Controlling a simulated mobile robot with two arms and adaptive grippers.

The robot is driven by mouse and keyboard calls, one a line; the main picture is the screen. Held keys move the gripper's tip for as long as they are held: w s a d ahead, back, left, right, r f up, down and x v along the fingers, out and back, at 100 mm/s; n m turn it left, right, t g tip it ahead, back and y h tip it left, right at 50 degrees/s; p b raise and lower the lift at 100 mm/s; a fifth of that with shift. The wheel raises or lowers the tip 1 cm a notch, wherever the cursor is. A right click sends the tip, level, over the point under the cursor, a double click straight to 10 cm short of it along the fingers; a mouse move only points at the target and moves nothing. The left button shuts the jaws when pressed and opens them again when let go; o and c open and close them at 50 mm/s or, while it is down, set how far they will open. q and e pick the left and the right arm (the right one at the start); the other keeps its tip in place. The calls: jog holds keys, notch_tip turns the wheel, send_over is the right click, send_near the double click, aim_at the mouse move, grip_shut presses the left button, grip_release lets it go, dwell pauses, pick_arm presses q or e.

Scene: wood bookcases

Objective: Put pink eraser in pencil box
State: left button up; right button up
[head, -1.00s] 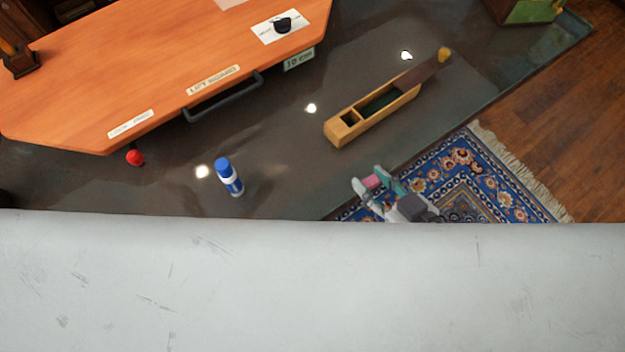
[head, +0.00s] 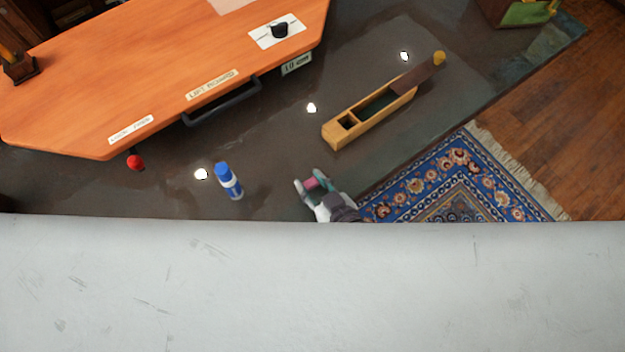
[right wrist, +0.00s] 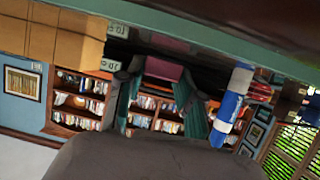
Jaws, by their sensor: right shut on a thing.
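The pencil box (head: 333,136) is a long, narrow wooden box on the dark tabletop in the head view. Its dark lid (head: 424,72) is slid partway out toward the upper right, so the compartments at its lower-left end are uncovered. My right gripper (head: 313,184) is shut on the pink eraser (head: 311,184), below and slightly left of the box and apart from it. In the right wrist view the eraser (right wrist: 163,70) sits between the two fingers of my right gripper (right wrist: 162,88). My left gripper is not in view.
A blue and white glue stick (head: 229,181) stands left of my right gripper; it also shows in the right wrist view (right wrist: 231,105). An orange board (head: 170,75) with a dark handle (head: 222,103) lies at upper left. The tabletop between gripper and box is clear.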

jog(key=shift+f, duration=0.15)
jog(key=shift+f, duration=0.15)
jog(key=o, duration=0.9)
jog(key=shift+c, duration=0.2)
jog(key=shift+f+b, duration=0.15)
jog(key=shift+b, duration=0.5)
jog(key=b+v, duration=0.1)
jog(key=v, duration=1.3)
jog(key=shift+s+a+f, duration=0.2)
jog(key=shift+s+a, duration=0.05)
jog(key=shift+a, duration=0.05)
jog(key=shift+f, duration=0.1)
